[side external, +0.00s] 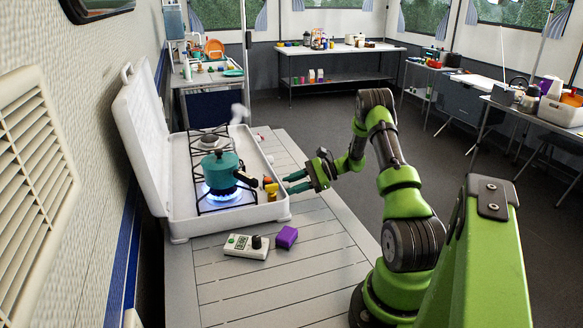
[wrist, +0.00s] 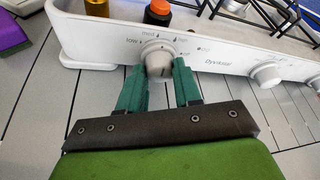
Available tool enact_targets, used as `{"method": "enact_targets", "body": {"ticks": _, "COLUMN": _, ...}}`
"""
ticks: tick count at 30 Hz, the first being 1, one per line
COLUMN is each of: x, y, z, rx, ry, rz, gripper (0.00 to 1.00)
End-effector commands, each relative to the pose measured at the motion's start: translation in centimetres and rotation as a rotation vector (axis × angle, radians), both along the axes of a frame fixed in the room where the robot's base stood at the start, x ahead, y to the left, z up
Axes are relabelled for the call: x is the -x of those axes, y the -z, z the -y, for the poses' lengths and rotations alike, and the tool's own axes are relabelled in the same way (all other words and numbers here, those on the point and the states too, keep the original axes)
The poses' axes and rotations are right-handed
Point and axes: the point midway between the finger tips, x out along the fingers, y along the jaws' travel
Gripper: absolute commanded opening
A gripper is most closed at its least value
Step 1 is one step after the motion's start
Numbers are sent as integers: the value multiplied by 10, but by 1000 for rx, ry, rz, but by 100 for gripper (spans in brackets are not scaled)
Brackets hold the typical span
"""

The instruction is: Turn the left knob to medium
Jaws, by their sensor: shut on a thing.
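The left knob (wrist: 158,62) is a pale round knob on the front panel of the white stove (wrist: 100,48). Printed marks around it include "low", "med" and "off". Its exact pointer direction is hard to read. My gripper (wrist: 160,78) has one green finger on each side of the knob and is shut on it. In the side external view my gripper (side external: 289,184) reaches the stove's front from the right; the knob cannot be made out there. A blue flame (side external: 222,191) burns under a teal pot (side external: 222,170) on the near burner.
A second knob (wrist: 266,75) sits to the right on the same panel. Small orange-topped (wrist: 158,12) and yellow (wrist: 97,7) containers stand on the stove's edge by the left knob. A purple block (side external: 287,237) and a white device (side external: 247,246) lie on the slatted table (side external: 265,288).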

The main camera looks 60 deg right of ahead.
Motion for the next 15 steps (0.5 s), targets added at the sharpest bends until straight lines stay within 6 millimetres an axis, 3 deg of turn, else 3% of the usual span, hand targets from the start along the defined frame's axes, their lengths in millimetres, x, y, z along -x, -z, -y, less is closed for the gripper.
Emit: {"method": "enact_targets", "body": {"ticks": 15, "x": 2, "y": 1, "z": 1, "rx": 137, "ry": 3, "rz": 136, "gripper": 3}}
